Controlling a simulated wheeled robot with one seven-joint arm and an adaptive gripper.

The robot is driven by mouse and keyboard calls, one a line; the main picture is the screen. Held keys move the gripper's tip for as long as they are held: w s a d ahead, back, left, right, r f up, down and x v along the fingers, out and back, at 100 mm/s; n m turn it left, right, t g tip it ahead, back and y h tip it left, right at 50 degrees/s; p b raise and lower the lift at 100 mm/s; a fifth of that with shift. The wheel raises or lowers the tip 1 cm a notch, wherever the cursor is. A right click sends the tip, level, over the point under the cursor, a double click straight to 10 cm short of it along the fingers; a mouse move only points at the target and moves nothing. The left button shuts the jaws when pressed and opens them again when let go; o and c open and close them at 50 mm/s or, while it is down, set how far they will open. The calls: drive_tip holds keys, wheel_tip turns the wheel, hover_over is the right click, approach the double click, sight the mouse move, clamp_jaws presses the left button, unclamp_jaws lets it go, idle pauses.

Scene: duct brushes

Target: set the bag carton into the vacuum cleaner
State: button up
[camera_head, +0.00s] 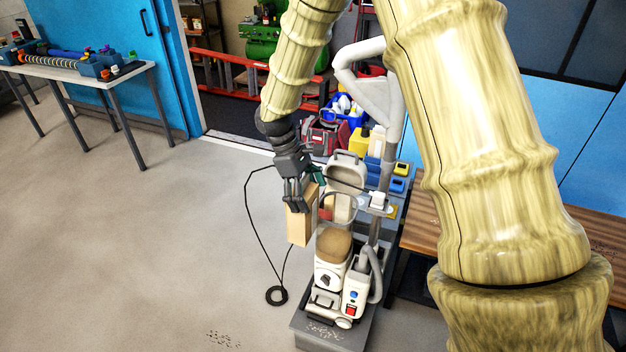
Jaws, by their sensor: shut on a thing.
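My gripper (293,204) points down and is shut on the bag carton (299,229), a tan upright box. The fingers cover the carton's top. The carton hangs just left of the vacuum cleaner (328,274), a white and grey machine with a brown rounded top, red and blue parts on its front and a grey hose on its right. In this view the carton's right side comes close to the machine; I cannot tell whether they touch. A pale raised panel like a lid (346,172) stands behind.
The cleaner stands on a dark grey platform (311,338). A black cable (254,225) loops down left of the carton to the floor. A wooden bench (420,226) is at right, a white table (85,73) at far left. The floor at left is open.

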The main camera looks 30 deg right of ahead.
drive_tip(key=shift+d+r+n, duration=0.3)
drive_tip(key=shift+d+r, duration=0.4)
drive_tip(key=shift+d, duration=0.05)
drive_tip(key=shift+w+d+b, duration=0.4)
drive_tip(key=shift+w+d, duration=0.3)
drive_tip(key=shift+d, duration=1.3)
drive_tip(key=shift+w+d+b, duration=0.4)
drive_tip(key=shift+w+d, duration=0.25)
drive_tip(key=shift+d, duration=1.4)
drive_tip(key=shift+w+d+b, duration=0.4)
drive_tip(key=shift+w+d, duration=0.3)
drive_tip(key=shift+d, duration=1.4)
